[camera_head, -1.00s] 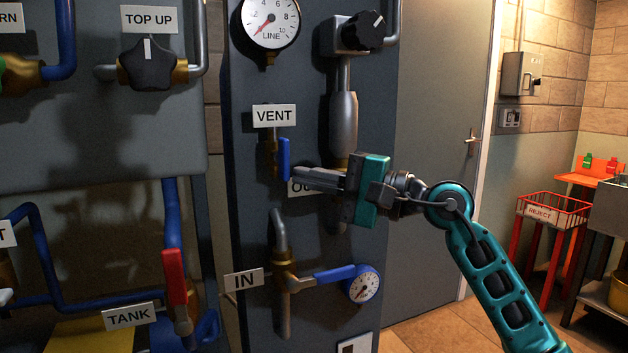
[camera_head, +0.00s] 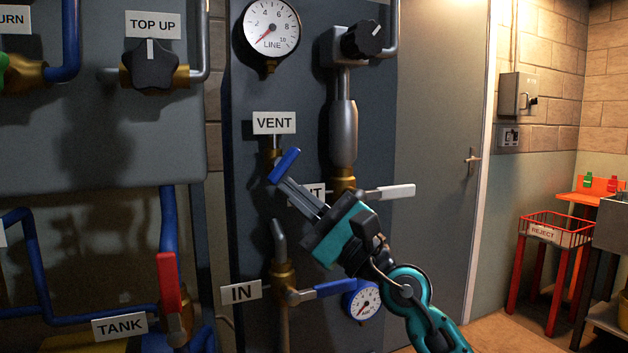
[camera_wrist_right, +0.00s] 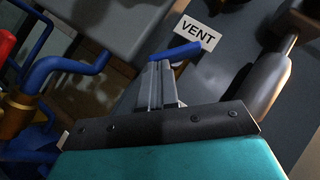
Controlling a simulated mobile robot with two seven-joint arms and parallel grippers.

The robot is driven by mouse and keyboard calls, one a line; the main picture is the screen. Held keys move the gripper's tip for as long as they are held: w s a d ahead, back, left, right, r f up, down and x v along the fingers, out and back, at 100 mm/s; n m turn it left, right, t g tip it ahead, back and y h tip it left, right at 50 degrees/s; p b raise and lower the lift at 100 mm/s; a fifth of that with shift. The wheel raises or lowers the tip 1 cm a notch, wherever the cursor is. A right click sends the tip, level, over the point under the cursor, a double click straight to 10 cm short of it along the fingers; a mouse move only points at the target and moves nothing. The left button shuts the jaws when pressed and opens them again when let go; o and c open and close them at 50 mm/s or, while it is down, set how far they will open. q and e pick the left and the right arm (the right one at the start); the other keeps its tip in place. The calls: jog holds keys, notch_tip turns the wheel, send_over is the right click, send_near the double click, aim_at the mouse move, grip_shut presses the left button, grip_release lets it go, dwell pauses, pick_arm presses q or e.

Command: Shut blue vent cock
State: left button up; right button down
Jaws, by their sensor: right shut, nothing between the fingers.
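The blue vent cock handle (camera_head: 284,165) sits just below the VENT label (camera_head: 274,123) on the dark panel. It is tilted, its upper end to the right, on a brass body that shows only in part. My right gripper (camera_head: 281,182) is shut and empty, its fingertips at the underside of the handle, seemingly touching it. In the right wrist view the handle (camera_wrist_right: 174,52) lies across the tips of the shut fingers (camera_wrist_right: 155,72). The fingers hide part of the valve. My left gripper is not in view.
A white-handled valve (camera_head: 396,192) at the OUT label stands right of the gripper. Below are the blue IN handle (camera_head: 343,287) and a small gauge (camera_head: 364,301). A red handle (camera_head: 168,281) is at lower left. A grey door (camera_head: 440,130) stands to the right.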

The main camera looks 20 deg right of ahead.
aim_at(274, 181)
jog(key=shift+a+r+m+t+h+p, duration=0.1)
jog(key=shift+a+m+t+h+p, duration=0.3)
jog(key=shift+m+t+h, duration=1.5)
jog(key=shift+a+r+m+t+h+p, duration=0.1)
jog(key=shift+a+m+t+h, duration=0.45)
jog(key=shift+m+h, duration=2.7)
jog(key=shift+a+r+m+t+h+p, duration=0.1)
jog(key=shift+a+m+t+h+p, duration=0.3)
jog(key=shift+m+t+h, duration=2.05)
jog(key=m+g, duration=0.2)
jog(key=m, duration=0.1)
jog(key=shift+a+g+y, duration=0.2)
jog(key=shift+g+y, duration=0.1)
jog(key=shift+y, duration=0.1)
